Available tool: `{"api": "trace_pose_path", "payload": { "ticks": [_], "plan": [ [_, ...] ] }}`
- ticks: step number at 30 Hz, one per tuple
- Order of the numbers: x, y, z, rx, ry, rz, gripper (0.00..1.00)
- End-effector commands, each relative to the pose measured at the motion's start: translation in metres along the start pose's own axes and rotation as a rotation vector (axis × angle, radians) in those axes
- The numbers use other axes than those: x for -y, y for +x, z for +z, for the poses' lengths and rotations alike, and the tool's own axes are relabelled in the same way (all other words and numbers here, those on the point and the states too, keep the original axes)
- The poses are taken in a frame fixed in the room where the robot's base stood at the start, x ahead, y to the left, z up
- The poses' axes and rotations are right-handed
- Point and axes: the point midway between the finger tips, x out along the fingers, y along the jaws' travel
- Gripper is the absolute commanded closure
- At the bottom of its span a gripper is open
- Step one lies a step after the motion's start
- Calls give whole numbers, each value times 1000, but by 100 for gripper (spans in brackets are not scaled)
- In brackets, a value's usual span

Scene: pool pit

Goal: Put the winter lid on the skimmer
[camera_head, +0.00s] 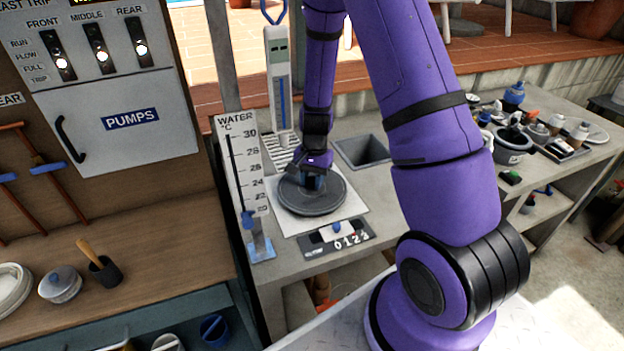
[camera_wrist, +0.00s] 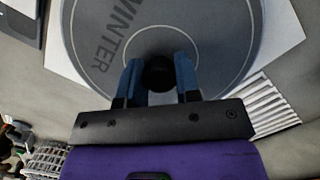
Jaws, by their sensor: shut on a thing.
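The winter lid (camera_head: 312,201) is a round dark grey disc over a white square plate (camera_head: 353,220) on the concrete counter. In the wrist view the lid (camera_wrist: 215,30) shows the word WINTER and a thin ring line. My gripper (camera_head: 314,182) comes down from above and is shut on the dark round knob (camera_wrist: 158,74) at the lid's middle. Its two blue fingers (camera_wrist: 158,80) stand on either side of the knob. The skimmer's opening is not visible; the lid may hide it. I cannot tell whether the lid lies flush on the plate or slightly above it.
A dial plate numbered 0 to 3 (camera_head: 337,238) lies in front of the lid. A water thermometer board (camera_head: 242,175) stands to the left. A square opening (camera_head: 362,151) and a slatted grate (camera_head: 282,153) lie behind. Bowls and small items crowd the right counter.

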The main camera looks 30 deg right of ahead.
Motion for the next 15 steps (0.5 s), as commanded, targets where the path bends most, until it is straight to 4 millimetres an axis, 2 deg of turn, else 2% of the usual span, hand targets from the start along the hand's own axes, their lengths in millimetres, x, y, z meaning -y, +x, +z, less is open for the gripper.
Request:
{"api": "trace_pose_path", "payload": {
  "ticks": [15],
  "plan": [
    [0, 3, -1, 0, 0, 0, 100]
  ]
}}
